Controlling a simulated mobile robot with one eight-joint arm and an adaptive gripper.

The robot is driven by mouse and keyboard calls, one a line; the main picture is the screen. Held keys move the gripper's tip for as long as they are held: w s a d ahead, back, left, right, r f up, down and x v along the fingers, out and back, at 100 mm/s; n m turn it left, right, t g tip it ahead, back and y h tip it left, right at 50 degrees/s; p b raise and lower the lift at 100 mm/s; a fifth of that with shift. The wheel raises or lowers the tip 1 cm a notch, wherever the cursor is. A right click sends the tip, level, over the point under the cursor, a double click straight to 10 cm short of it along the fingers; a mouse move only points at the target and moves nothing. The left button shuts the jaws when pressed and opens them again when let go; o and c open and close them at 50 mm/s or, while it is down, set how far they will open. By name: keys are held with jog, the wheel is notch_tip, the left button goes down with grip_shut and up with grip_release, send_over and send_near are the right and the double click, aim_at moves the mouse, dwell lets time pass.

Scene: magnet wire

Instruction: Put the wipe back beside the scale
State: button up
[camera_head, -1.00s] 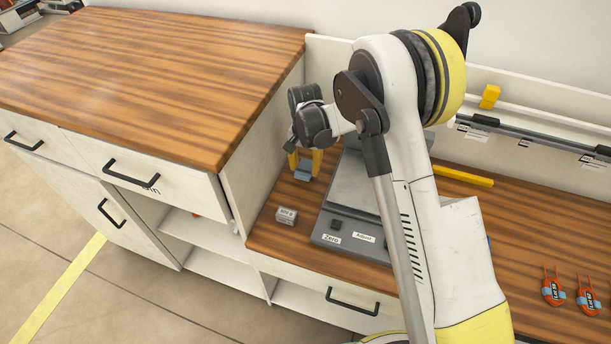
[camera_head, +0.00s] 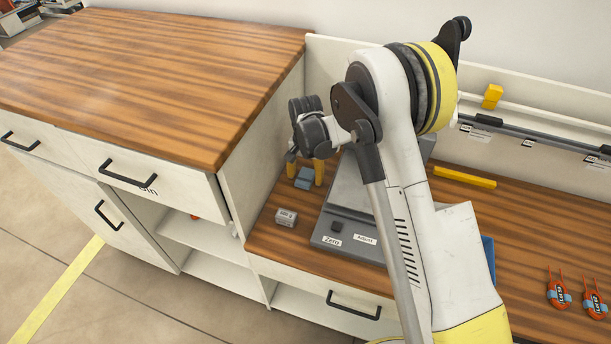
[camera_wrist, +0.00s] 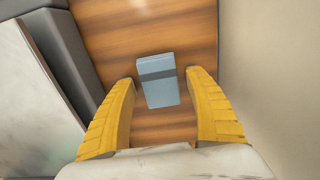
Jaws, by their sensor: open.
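The wipe (camera_wrist: 158,81) is a folded blue-grey pad lying flat on the wooden worktop between the scale and the side panel of the taller cabinet. It also shows in the head view (camera_head: 304,179). My gripper (camera_wrist: 160,90) has yellow fingers spread wide, one on each side of the wipe, with a visible gap to both. In the head view my gripper (camera_head: 305,172) points down at the wipe. The grey scale (camera_head: 345,228) stands to the right of the wipe, partly hidden behind my arm; its edge shows in the wrist view (camera_wrist: 62,50).
A small labelled grey block (camera_head: 286,218) lies in front of the wipe. The taller cabinet's side panel (camera_head: 270,140) is close on the left. A yellow bar (camera_head: 464,177) and orange looped items (camera_head: 558,291) lie right of my arm.

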notch_tip(320, 180, up, 13)
jog(key=p, duration=0.5)
notch_tip(320, 180, up, 8)
jog(key=t, duration=0.1)
send_over(306, 176)
jog(key=s+d, duration=0.3)
jog(key=d, duration=0.1)
jog(key=s+d+r+n+t, duration=0.2)
jog(key=s+d+r, duration=0.45)
jog(key=r, duration=0.35)
jog(key=s+d+r+n+t, duration=0.1)
jog(key=s+d+t, duration=0.1)
jog(key=s, duration=0.7)
jog(key=s+d+r+n+t, duration=0.1)
jog(key=s+d+t, duration=0.1)
jog(key=s+d, duration=0.3)
jog(key=s, duration=0.3)
jog(key=shift+s+d, duration=0.3)
jog(key=shift+s, duration=0.05)
